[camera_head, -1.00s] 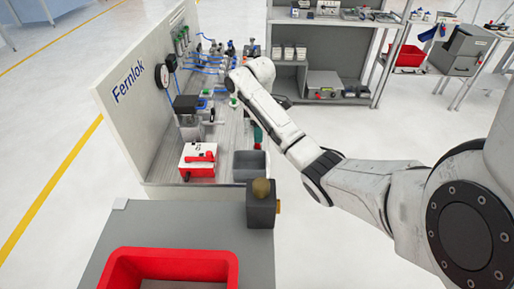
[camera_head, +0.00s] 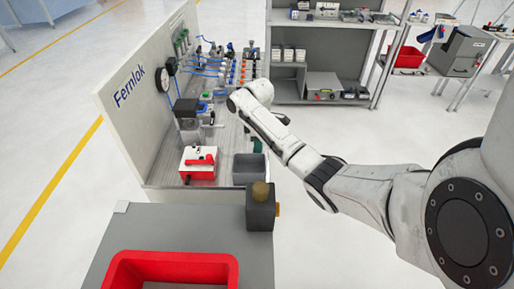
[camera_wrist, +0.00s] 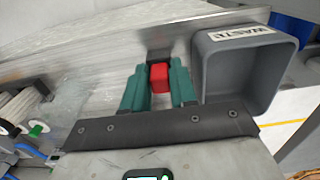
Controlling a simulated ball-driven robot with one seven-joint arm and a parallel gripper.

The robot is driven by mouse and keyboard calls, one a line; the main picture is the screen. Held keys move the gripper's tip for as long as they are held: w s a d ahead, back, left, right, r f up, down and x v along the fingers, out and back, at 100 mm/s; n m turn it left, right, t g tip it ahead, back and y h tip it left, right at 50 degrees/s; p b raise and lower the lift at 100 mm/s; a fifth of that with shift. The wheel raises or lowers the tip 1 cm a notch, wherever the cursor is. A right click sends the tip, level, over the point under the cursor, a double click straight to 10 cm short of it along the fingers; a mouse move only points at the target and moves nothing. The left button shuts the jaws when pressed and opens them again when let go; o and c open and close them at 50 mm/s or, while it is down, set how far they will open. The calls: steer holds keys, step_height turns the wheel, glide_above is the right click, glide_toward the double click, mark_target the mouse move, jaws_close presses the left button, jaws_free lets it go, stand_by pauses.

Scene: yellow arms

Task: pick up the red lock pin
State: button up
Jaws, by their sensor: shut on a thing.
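The red lock pin (camera_wrist: 159,76) shows in the wrist view as a small red block between the two green fingers of my gripper (camera_wrist: 158,82). The fingers are shut on it, one on each side. Its lower part is hidden, and I cannot tell whether it touches the surface below.
A grey bin (camera_wrist: 288,68) labelled "WASTE" stands close to the right of my fingers; it also shows in the head view (camera_head: 250,180). A red-and-white box (camera_head: 198,170) stands left of it. Blue-tubed fittings (camera_head: 205,62) line the panel. A red tray (camera_head: 225,262) is in front.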

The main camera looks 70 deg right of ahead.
jaws_close()
steer(key=shift+r, duration=0.15)
steer(key=shift+r, duration=0.25)
step_height(320, 180, up, 2)
steer(key=shift+w+r+b, duration=0.1)
steer(key=shift+b, duration=0.55)
steer(key=s+a+r+p, duration=0.2)
steer(key=s+r, duration=0.3)
steer(key=s, duration=0.1)
steer(key=s+a+r+p, duration=0.3)
steer(key=s+r, duration=0.2)
steer(key=s, duration=0.2)
steer(key=shift+a+p, duration=0.15)
steer(key=shift+p, duration=0.2)
